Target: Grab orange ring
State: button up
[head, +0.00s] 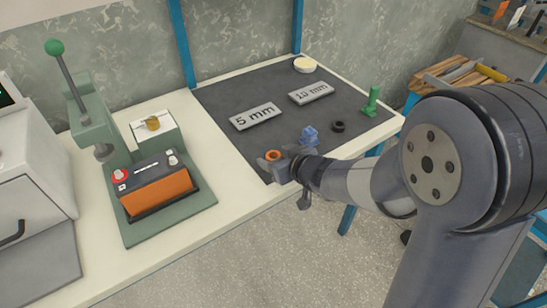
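The orange ring (273,155) is at the front-left part of the dark mat (225,97) on the bench. My gripper (272,166) is right at the ring, reaching in from the right, and the grey end of it overlaps the ring's lower edge in the picture. The ring's top and hole show. The fingertips are small and partly hidden, so I cannot tell whether they are apart or closed on the ring, or whether the ring touches the mat.
A small blue piece (309,135) and a black ring (338,126) are close to my wrist. Further back are the "5 mm" plate (256,116), the "10 mm" plate (311,93), a pale disc (305,64) and a green piece (371,102). A green press (92,130) stands left.

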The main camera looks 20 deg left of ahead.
jog(key=c, duration=1)
jog(key=shift+o, duration=0.2)
